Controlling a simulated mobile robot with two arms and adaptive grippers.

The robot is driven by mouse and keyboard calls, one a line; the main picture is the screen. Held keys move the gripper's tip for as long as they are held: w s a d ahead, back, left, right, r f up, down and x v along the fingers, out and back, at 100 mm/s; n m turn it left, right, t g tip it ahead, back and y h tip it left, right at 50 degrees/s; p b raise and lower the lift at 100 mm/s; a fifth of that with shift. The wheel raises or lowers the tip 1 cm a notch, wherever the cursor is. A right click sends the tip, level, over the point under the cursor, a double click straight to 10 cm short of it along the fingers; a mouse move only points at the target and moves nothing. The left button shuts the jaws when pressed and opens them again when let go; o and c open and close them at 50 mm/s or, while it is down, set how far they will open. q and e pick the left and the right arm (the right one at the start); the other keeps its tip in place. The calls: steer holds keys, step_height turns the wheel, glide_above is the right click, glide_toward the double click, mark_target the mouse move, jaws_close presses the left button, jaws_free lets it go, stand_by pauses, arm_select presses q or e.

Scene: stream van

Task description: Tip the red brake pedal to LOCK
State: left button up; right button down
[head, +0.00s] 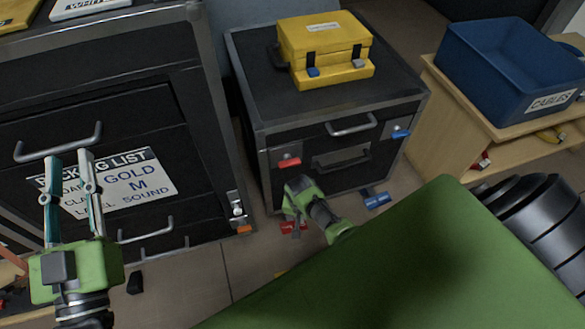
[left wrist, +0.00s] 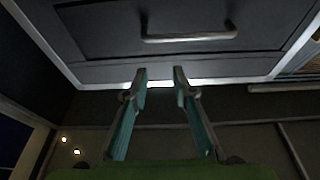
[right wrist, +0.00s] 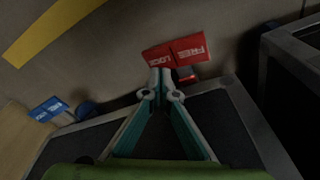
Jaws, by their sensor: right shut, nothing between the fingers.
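The red brake pedal (right wrist: 188,50) shows in the right wrist view as a red plate with LOCK on its left half and FREE on its right half. I cannot tell which half is lower. In the head view the pedal (head: 288,228) is low at the black cabinet's foot, partly hidden by my right gripper (head: 297,212). My right gripper (right wrist: 161,74) is shut and empty, its tips at the LOCK half's lower edge; I cannot tell if they touch. My left gripper (head: 70,158) is open and empty before the large black drawer unit; it also shows in the left wrist view (left wrist: 160,75).
A blue pedal (head: 377,200) sits at the cabinet's (head: 335,110) right foot. A yellow case (head: 325,42) stands on top. Red (head: 288,162) and blue (head: 401,134) tabs are on its front. A wooden shelf (head: 470,110) with a blue CABLES bin (head: 500,75) stands at right.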

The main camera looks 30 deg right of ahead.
steer(key=shift+r, duration=0.3)
steer(key=shift+r+p, duration=0.25)
steer(key=shift+p, duration=0.25)
steer(key=shift+r+p, duration=0.25)
steer(key=shift+p, duration=0.05)
steer(key=shift+r+p, duration=0.3)
steer(key=shift+r, duration=0.2)
steer(key=shift+r+p, duration=0.3)
steer(key=shift+p, duration=0.25)
arm_select(q)
steer(key=s+a+f+g+y, duration=0.1)
steer(key=s+a+f+g, duration=0.1)
steer(key=f+g, duration=0.4)
steer(key=s+a+f+g+y+p, duration=0.1)
steer(key=s+f+g, duration=0.3)
steer(key=f, duration=1)
steer(key=shift+s+a+f+g+y, duration=0.2)
steer(key=shift+a+f+g+y, duration=0.2)
steer(key=shift+a+g+y, duration=0.4)
arm_select(e)
steer(key=shift+r, duration=0.4)
arm_select(q)
steer(key=shift+d, duration=0.1)
